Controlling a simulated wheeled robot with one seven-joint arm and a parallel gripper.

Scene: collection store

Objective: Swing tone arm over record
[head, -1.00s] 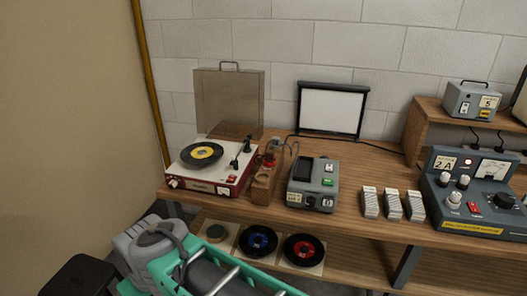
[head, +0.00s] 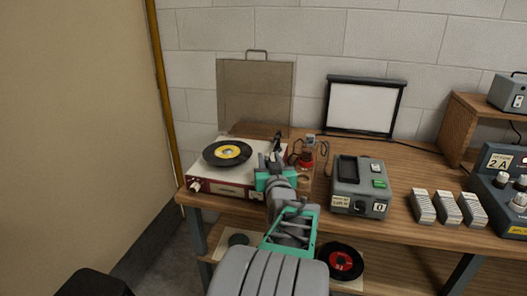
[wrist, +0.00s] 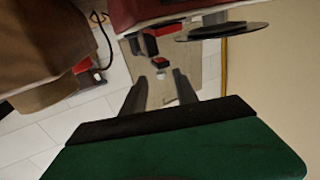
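A record player (head: 215,188) with a cream top and red front stands at the left end of the bench. A black record with a yellow label (head: 227,153) lies on it; the record's edge shows in the wrist view (wrist: 222,31). My gripper (head: 274,156) is at the player's right side, right of the record, and covers most of the tone arm area. In the wrist view its two dark fingers (wrist: 160,92) stand apart with nothing clearly held. Small black and red parts show just beyond them; I cannot tell which belongs to the tone arm.
A wooden block with a red part (head: 307,160) stands close right of my gripper. Beyond it are a grey device (head: 360,186) and several white card stacks (head: 447,208). A brown translucent panel (head: 255,95) stands behind the player.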

